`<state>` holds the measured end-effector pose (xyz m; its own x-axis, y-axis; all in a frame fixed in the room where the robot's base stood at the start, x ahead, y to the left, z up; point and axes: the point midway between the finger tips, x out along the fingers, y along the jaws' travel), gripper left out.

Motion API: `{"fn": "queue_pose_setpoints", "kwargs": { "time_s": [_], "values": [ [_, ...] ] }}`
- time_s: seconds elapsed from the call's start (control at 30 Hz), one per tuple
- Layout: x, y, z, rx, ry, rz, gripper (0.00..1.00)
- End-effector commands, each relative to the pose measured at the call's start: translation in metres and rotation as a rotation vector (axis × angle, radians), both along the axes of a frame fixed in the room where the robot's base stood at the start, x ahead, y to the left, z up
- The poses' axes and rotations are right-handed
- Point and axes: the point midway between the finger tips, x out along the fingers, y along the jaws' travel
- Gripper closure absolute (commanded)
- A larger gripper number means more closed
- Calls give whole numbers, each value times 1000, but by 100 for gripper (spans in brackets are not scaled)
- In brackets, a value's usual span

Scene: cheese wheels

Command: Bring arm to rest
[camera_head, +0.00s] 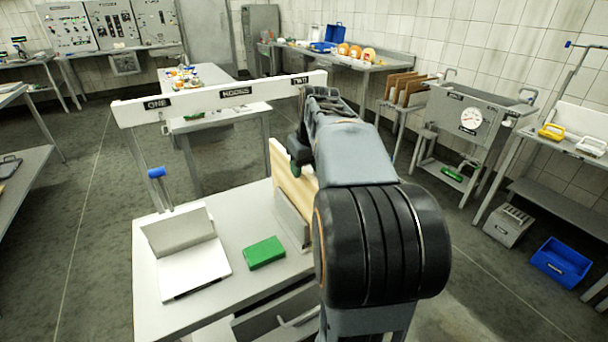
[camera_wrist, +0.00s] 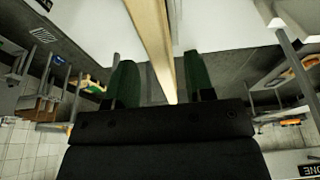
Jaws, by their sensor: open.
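My gripper (camera_head: 297,152) hangs at the end of my arm above the near table (camera_head: 250,225). In the wrist view my gripper (camera_wrist: 163,82) shows two dark green fingers set well apart, with a gap between them. A pale wooden board (camera_head: 284,181) stands upright in a grey metal holder (camera_head: 293,219), just below and beside my gripper. In the wrist view the board (camera_wrist: 153,35) runs lengthwise through the gap between the fingers. I cannot tell whether a finger touches it. My arm hides part of the board and the table's right side.
A green block (camera_head: 264,252) and a white folded stand (camera_head: 195,268) lie on the near table. A cabinet with a dial (camera_head: 470,118) and a blue bin (camera_head: 560,262) stand right. Floor is open at left.

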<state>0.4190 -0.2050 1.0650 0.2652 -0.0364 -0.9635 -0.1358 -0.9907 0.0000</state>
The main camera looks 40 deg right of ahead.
Motion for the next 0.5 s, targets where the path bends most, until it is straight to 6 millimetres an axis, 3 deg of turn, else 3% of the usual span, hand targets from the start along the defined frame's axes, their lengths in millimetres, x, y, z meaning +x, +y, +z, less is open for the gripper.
{"fn": "queue_pose_setpoints", "kwargs": {
  "time_s": [0.2, 0.5],
  "values": [
    [-12, 2, 46, -2, -4, -1, 51],
    [-23, 3, 83, -1, -1, 0, 51]
  ]
}}
